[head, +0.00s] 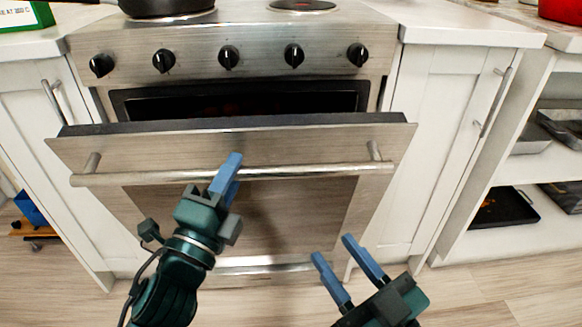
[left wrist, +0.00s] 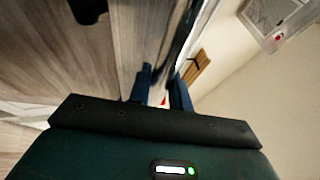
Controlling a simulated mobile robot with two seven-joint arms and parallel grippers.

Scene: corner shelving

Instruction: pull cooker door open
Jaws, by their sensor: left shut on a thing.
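The cooker door (head: 220,141) is steel and tilted partly open at its top, with a dark oven cavity (head: 240,103) showing above it. A long horizontal bar handle (head: 310,171) runs across its upper front. My left gripper (head: 226,176) is at the handle, left of its middle, with its blue fingers shut on the bar. In the left wrist view the fingers (left wrist: 163,88) point ahead beside the blurred door; the grasp itself is hard to make out there. My right gripper (head: 346,270) is open and empty, low in front of the door's lower right.
White cabinets flank the cooker, with the right cabinet door (head: 445,140) beside it. Open shelves (head: 510,200) with trays stand at the far right. A black pot (head: 166,7) is on the hob. The wooden floor (head: 290,303) in front is clear.

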